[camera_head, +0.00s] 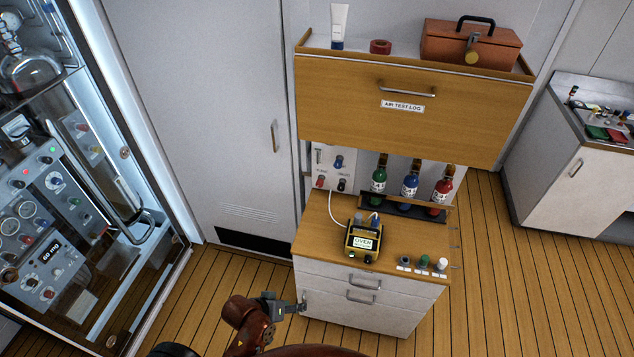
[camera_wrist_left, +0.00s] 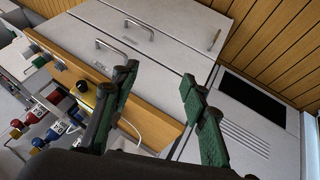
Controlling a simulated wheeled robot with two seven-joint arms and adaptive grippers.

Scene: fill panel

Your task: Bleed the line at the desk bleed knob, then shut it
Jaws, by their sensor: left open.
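The desk (camera_head: 313,236) carries a yellow meter (camera_head: 350,250) whose display reads "OVER". The meter has dark knobs on its lower front; it also shows in the left wrist view (camera_wrist_left: 106,96). A white hose runs from it to a small wall panel (camera_head: 320,158) with a blue knob (camera_head: 338,162), a red knob (camera_head: 320,182) and a black knob (camera_head: 342,185). No readable label tells me which is the bleed knob. My left gripper (camera_head: 299,306) is in front of the desk's drawers, apart from the meter and panel. In the left wrist view its fingers (camera_wrist_left: 157,84) are spread and empty.
Green, blue and red bottles (camera_head: 410,186) stand in a rack behind the meter. Several small capped items (camera_head: 424,260) sit at the desk's front right. An overhead cabinet marked "AIR TEST LOG" (camera_head: 350,98) overhangs the desk. A glass-fronted instrument cabinet (camera_head: 160,215) stands left.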

